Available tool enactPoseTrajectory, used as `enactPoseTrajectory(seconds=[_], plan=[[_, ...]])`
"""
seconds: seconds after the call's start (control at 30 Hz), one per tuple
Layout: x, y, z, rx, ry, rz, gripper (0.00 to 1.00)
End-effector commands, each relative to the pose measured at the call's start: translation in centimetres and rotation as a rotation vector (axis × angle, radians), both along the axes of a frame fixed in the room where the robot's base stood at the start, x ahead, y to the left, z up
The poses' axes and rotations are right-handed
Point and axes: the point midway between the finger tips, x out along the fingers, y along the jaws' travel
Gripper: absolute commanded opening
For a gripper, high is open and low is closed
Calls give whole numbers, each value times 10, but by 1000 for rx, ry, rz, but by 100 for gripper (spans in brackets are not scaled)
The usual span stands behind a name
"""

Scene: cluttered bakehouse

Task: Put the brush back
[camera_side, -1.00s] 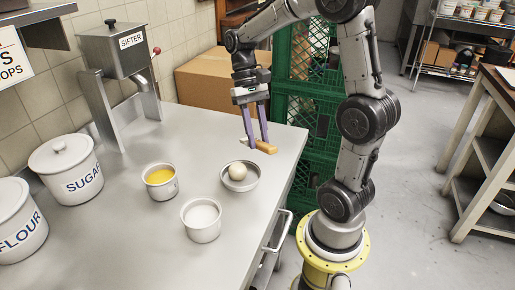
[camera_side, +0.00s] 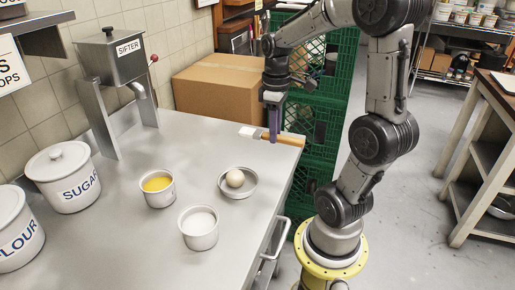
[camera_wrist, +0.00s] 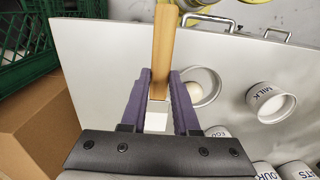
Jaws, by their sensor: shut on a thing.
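The brush has a wooden handle (camera_side: 292,138) and a pale end (camera_side: 248,131), near the back right edge of the steel table. My gripper (camera_side: 273,138) is shut on the brush. In the wrist view, the handle (camera_wrist: 163,50) points away between the purple fingers (camera_wrist: 160,90), and a pale patch (camera_wrist: 155,122) shows between them, likely the brush's head. The handle's end reaches about the table's edge in the side view. I cannot tell whether the brush touches the table.
A dish (camera_side: 250,191) with an egg (camera_side: 235,178), a bowl of yellow liquid (camera_side: 160,198) and a milk bowl (camera_side: 200,238) stand nearer the front. A sifter (camera_side: 126,60), cardboard box (camera_side: 215,88) and green crates (camera_side: 318,125) surround the table.

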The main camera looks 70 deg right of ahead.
Motion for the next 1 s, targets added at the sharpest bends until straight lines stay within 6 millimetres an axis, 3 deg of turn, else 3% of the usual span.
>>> enactPoseTrajectory(seconds=[0.2, 0.4, 0.73, 1.0], plan=[[36, -32, -25, 4, 5, -1, 0], [56, -48, -57, 2, 4, -1, 0], [71, -61, -83, 2, 4, -2, 0], [70, -61, -109, 0, 1, -2, 0]])
